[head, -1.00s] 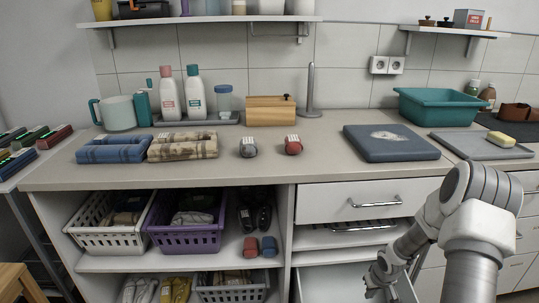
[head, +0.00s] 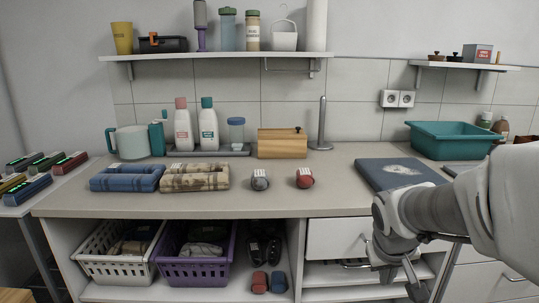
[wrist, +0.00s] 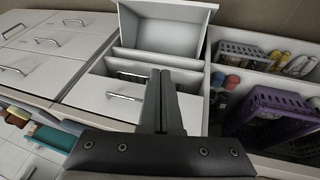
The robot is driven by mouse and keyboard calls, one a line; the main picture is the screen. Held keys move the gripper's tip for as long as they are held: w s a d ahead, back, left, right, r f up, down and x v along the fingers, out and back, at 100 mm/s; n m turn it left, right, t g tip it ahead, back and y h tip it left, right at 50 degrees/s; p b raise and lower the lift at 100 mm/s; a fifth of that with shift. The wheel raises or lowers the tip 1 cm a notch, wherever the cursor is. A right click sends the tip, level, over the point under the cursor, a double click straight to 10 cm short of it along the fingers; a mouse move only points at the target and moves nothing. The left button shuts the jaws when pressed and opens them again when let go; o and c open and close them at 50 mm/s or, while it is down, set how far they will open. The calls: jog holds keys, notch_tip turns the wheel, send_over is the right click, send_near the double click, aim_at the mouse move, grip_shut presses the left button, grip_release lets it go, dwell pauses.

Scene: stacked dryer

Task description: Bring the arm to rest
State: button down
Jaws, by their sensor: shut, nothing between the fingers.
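My arm reaches in from the right edge of the head view, in front of the counter's right part. My gripper (head: 415,287) points down in front of the drawers near the bottom of the head view. In the wrist view my gripper's (wrist: 163,75) two dark fingers lie together, with nothing between them. A pulled-out, empty-looking lower drawer (wrist: 166,30) shows beyond the fingertips in the wrist view. I cannot tell the exact gap between fingers and drawer fronts.
The counter (head: 270,204) bears folded towels (head: 194,177), a wooden box (head: 282,145), a blue-grey board (head: 385,172) and a teal tub (head: 450,141). A purple basket (head: 190,272) and a white basket (head: 112,268) stand below. A drawer front (head: 335,238) lies beside my arm.

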jog(key=s+a+r+t+y, duration=0.1)
jog(key=s+a+r, duration=0.2)
jog(key=s+a, duration=0.35)
jog(key=s+a+r+t+y, duration=0.1)
jog(key=s+a+r+y, duration=0.15)
jog(key=s, duration=0.65)
notch_tip(320, 180, up, 21)
jog(key=p, duration=2)
jog(key=shift+w+g+h, duration=0.25)
jog(key=shift+g+h, duration=0.05)
jog(key=shift+h, duration=0.05)
jog(key=shift+s+f, duration=0.15)
